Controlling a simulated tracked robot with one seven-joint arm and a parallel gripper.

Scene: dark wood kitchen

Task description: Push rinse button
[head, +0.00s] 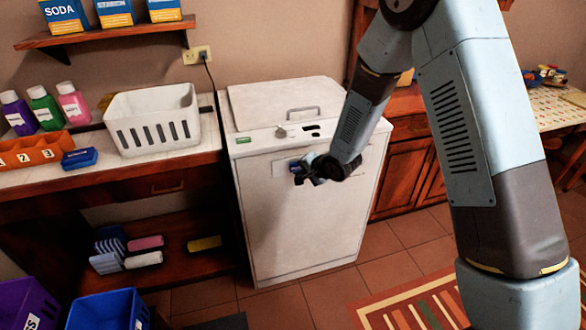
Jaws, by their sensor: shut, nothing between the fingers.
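A white appliance (262,225) with a lid and a lid handle (303,112) stands in the middle of the head view. Its sloped control strip has a round knob (281,132), dark marks (312,129) and a green label (244,141). A pale panel (284,162) is on its upper front. My gripper (298,174) is shut and empty, in front of this panel and below the knob. It hides part of the panel. I cannot tell whether it touches the front. No button is clearly readable as the rinse button.
A white basket (154,128), several bottles (43,107) and an orange numbered box (36,151) stand on the left counter. Blue (108,312) and purple bins (27,302) sit below. A wooden cabinet (404,168) is right of the appliance. A striped rug (410,305) lies in front.

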